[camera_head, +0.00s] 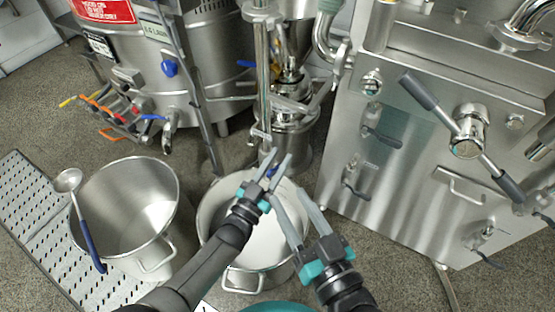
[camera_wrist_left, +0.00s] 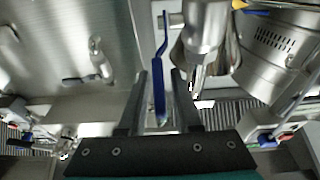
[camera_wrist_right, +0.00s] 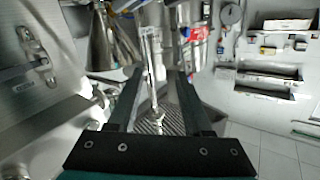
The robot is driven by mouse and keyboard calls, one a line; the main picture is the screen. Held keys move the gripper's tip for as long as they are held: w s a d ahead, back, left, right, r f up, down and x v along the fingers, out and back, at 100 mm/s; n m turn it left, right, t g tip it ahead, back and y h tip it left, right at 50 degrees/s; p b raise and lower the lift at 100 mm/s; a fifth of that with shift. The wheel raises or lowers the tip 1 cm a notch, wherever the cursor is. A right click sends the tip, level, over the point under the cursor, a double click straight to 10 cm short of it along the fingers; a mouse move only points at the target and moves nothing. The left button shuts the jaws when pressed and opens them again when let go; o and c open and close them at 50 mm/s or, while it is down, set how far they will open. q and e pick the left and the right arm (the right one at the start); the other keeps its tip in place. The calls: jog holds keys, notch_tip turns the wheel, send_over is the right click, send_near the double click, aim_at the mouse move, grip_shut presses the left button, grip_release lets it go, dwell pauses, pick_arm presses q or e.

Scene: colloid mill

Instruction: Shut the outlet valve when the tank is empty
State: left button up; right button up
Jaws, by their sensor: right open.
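The outlet valve's blue lever (camera_wrist_left: 160,85) stands between the two fingers of my left gripper (camera_wrist_left: 160,80) in the left wrist view, with room on both sides. A bit of blue also shows between its fingers in the head view (camera_head: 271,171). My left gripper (camera_head: 282,154) is open, at the foot of the steel mill (camera_head: 290,115). My right gripper (camera_head: 290,190) is open and empty, just right of and below the left one. A steel pot (camera_head: 212,215) with whitish contents stands under both grippers. The tank's inside is not clearly visible.
An empty-looking steel pot (camera_head: 100,200) stands at left with a blue-handled ladle (camera_head: 85,225) on its rim, by a perforated step (camera_head: 35,235). A steel cabinet with a crossbar handle (camera_head: 468,135) fills the right. A vessel with coloured valve levers (camera_head: 160,90) stands behind.

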pick_arm(q)
jog(key=shift+o, duration=0.5)
jog(key=shift+s+a, duration=0.1)
jog(key=shift+s+a+f+p, duration=0.15)
jog(key=shift+s+a+p, duration=0.2)
jog(key=shift+s, duration=0.2)
jog(key=p+v, duration=0.2)
jog(key=v, duration=1.1)
jog(key=shift+s, duration=0.3)
pick_arm(e)
jog(key=d+f+g, duration=0.1)
jog(key=d+f+g+h, duration=0.1)
jog(key=g, duration=0.1)
jog(key=d+f+g+h, duration=0.1)
jog(key=g, duration=0.1)
jog(key=shift+w+d+n, duration=0.3)
jog(key=shift+w+n, duration=0.1)
pick_arm(q)
jog(key=shift+a+f, duration=0.1)
jog(key=shift+a, duration=0.05)
jog(key=shift+c, duration=0.2)
